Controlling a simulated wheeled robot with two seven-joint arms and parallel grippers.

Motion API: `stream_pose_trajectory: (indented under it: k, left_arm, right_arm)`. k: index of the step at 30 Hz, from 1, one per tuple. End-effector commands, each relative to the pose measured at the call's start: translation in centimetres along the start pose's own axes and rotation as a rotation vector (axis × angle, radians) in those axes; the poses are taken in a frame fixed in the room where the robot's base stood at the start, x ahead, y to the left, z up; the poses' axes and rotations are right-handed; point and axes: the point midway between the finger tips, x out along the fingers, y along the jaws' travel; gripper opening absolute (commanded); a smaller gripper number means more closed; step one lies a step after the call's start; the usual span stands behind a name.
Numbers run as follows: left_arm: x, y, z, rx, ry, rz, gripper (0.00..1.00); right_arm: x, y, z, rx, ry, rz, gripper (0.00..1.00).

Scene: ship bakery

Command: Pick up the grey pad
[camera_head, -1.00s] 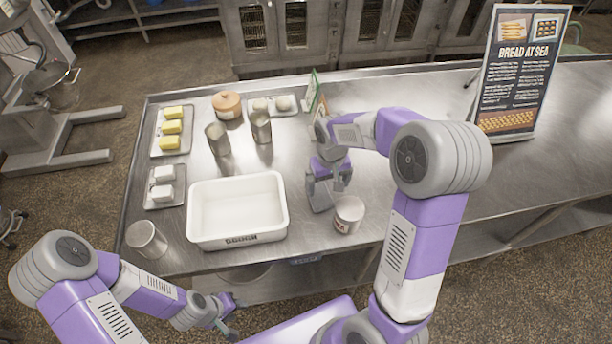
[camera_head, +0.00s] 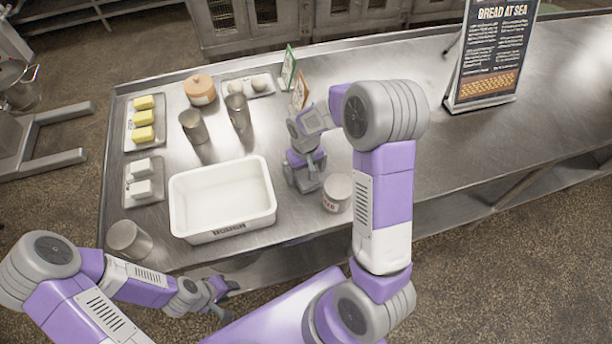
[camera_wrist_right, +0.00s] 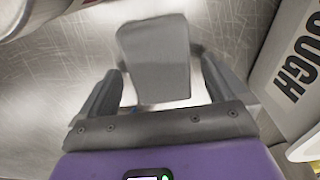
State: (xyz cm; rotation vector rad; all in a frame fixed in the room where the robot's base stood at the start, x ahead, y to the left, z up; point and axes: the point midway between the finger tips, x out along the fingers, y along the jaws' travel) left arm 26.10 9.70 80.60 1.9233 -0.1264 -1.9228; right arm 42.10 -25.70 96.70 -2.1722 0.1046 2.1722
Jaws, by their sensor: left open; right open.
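The grey pad (camera_wrist_right: 155,52) shows in the right wrist view as a plain, dull grey block with a rounded top. My right gripper (camera_wrist_right: 158,75) is open, with one finger on each side of the pad and a gap visible at both sides. In the head view my right gripper (camera_head: 304,180) is low over the steel table, right of the white tub, and its arm and jaws hide the pad there. My left gripper (camera_head: 224,296) is open and empty off the table's front edge.
The white tub (camera_head: 182,208) stands left of my right gripper and a labelled tin (camera_head: 338,190) close on its right. The table's right side is mostly clear.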

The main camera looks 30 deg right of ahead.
Motion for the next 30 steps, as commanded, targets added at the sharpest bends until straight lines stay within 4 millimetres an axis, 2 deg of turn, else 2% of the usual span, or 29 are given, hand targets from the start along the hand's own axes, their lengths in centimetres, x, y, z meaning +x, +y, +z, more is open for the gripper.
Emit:
stream_pose_trajectory:
  k: [2,14,23,30]
  left_arm:
    - [0.0,0.0,0.0,0.0,0.0,0.0,0.43]
    - [0.0,0.0,0.0,0.0,0.0,0.0,0.43]
    - [-0.1,0.0,0.0,0.0,0.0,0.0,0.43]
    - [-0.5,0.2,0.0,0.0,0.0,0.0,0.43]
  right_arm:
    - [0.0,0.0,0.0,0.0,0.0,0.0,0.99]
    - [-0.1,0.0,0.0,0.0,0.0,0.0,0.39]
    - [-0.7,0.0,-0.1,0.0,0.003,-0.001,0.39]
    - [-5.3,0.0,-0.2,0.001,0.008,-0.002,0.39]
